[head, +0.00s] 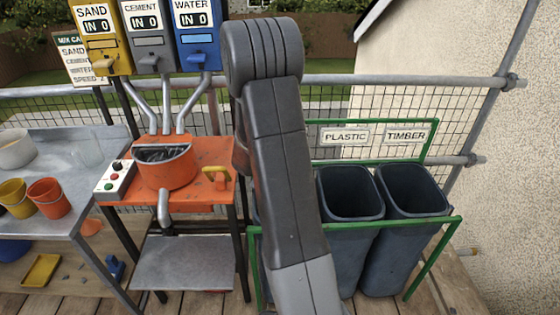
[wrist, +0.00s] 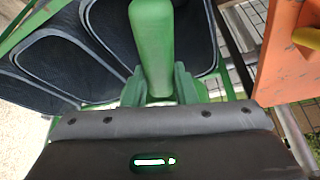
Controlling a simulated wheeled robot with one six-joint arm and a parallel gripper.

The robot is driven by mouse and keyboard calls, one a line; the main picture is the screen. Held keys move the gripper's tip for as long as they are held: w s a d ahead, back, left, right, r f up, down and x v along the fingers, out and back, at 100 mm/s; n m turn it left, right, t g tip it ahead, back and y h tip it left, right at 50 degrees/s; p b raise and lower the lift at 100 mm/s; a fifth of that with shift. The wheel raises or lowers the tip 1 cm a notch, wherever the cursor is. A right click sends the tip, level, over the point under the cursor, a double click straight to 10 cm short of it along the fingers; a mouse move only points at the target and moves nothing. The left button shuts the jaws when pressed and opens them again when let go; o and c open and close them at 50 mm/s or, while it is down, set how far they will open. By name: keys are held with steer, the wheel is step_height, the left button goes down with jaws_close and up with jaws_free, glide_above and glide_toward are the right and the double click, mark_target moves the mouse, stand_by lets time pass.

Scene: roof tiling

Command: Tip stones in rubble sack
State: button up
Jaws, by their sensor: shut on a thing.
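My gripper (wrist: 155,118) shows in the wrist view, shut on a green handled tool (wrist: 153,45). The tool's rounded handle points up the picture; the rest of it is mostly hidden, and I cannot tell whether it holds stones. In the head view my arm covers the gripper and the tool. Dark open bins (wrist: 65,75) lie beyond the tool in the wrist view, and part of one opening is behind the handle. I cannot make out a labelled rubble sack; the place left of the plastic bin (head: 352,200) is hidden by my arm.
The timber bin (head: 412,195) stands at right in a green frame (head: 440,240). An orange mixer stand (head: 185,185) is left of my arm. A metal bench (head: 95,150) with buckets (head: 48,198) stands farther left. A mesh railing and rendered wall (head: 500,130) bound the back and right.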

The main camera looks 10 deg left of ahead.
steer(key=shift+w, duration=0.5)
steer(key=p, duration=0.1)
steer(key=y+p, duration=0.1)
steer(key=shift+s+d+r+p, duration=0.15)
steer(key=shift+s+r+p, duration=0.1)
steer(key=shift+p, duration=0.1)
steer(key=y+p, duration=0.2)
steer(key=p, duration=0.2)
steer(key=shift+w+d+m, duration=0.1)
steer(key=shift+d+m, duration=0.1)
steer(key=shift+m, duration=0.2)
steer(key=y, duration=0.3)
steer(key=shift+d+f+m+t+p, duration=0.2)
steer(key=shift+f+m+t+p, duration=0.1)
steer(key=shift+f+p, duration=0.1)
steer(key=y+b, duration=0.2)
steer(key=b, duration=0.1)
steer(key=shift+d+f+m+t+y, duration=0.15)
steer(key=shift+f+m+t+y, duration=0.15)
steer(key=shift+f+y, duration=0.1)
steer(key=m+t+y+b, duration=0.1)
steer(key=y+b, duration=0.2)
steer(key=b, duration=0.1)
steer(key=m+t+y+b, duration=0.1)
steer(key=y+b, duration=0.2)
steer(key=b, duration=0.1)
steer(key=f+m+t+y+b, duration=0.1)
steer(key=y+b, duration=0.2)
steer(key=b, duration=0.1)
steer(key=shift+d, duration=0.1)
